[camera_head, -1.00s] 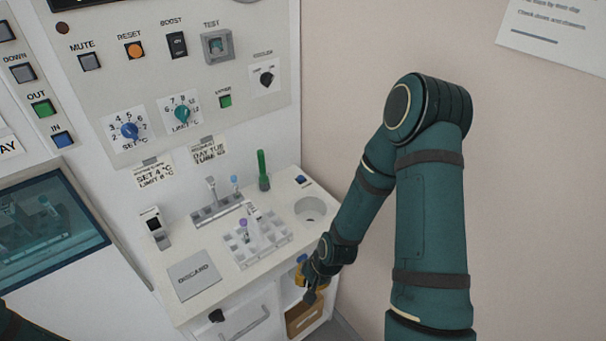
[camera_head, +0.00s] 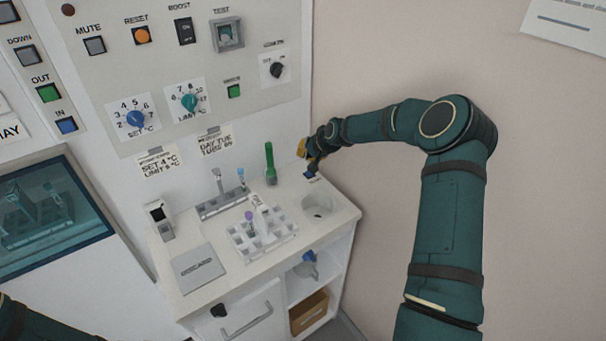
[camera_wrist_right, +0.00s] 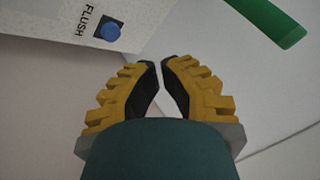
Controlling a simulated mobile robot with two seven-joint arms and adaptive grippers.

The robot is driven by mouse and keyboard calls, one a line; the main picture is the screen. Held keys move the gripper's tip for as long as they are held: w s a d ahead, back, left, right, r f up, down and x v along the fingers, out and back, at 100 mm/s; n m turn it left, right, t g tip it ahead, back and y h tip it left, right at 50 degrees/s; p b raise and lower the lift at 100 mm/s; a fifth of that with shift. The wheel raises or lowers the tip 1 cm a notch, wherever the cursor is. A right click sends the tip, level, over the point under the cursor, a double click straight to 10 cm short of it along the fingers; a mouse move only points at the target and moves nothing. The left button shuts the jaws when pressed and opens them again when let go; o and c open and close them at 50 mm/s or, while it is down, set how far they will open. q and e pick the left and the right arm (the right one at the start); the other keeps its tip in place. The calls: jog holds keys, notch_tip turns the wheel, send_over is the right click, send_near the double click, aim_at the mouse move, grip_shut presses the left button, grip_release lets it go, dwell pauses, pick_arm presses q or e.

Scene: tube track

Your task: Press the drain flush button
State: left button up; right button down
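The flush button (camera_head: 311,174) is a small blue button at the back right corner of the white counter. In the right wrist view the round blue flush button (camera_wrist_right: 108,31) sits on a black square beside the printed word FLUSH, at the upper left. My right gripper (camera_head: 302,150) is just behind and above the button in the head view. Its yellow and black fingers (camera_wrist_right: 160,64) have their tips almost together, with nothing between them. The fingertips are apart from the button. My left gripper is out of view; only part of that arm shows at the lower left.
A green tube (camera_head: 270,165) stands upright just left of the button. A round drain basin (camera_head: 318,207) lies in front of it. A white rack (camera_head: 262,241) with tubes is further left. The wall (camera_head: 370,70) is close on the right.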

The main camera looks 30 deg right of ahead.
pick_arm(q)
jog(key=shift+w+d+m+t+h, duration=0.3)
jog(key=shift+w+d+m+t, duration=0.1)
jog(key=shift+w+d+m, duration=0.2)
pick_arm(e)
jog(key=shift+t, duration=0.4)
jog(key=w+r, duration=0.1)
jog(key=w+d+r, duration=0.1)
jog(key=w, duration=0.1)
jog(key=shift+d+r, duration=0.2)
jog(key=shift+r, duration=0.05)
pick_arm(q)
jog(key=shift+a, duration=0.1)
pick_arm(e)
jog(key=b, duration=0.4)
send_over(309, 173)
jog(key=w, duration=0.1)
jog(key=f, duration=0.8)
jog(key=shift+w+a, duration=0.15)
jog(key=shift+a, duration=0.05)
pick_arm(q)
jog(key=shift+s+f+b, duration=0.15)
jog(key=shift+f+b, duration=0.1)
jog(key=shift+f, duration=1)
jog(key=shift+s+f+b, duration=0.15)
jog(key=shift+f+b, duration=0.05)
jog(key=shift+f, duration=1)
pick_arm(e)
jog(key=shift+f, duration=0.45)
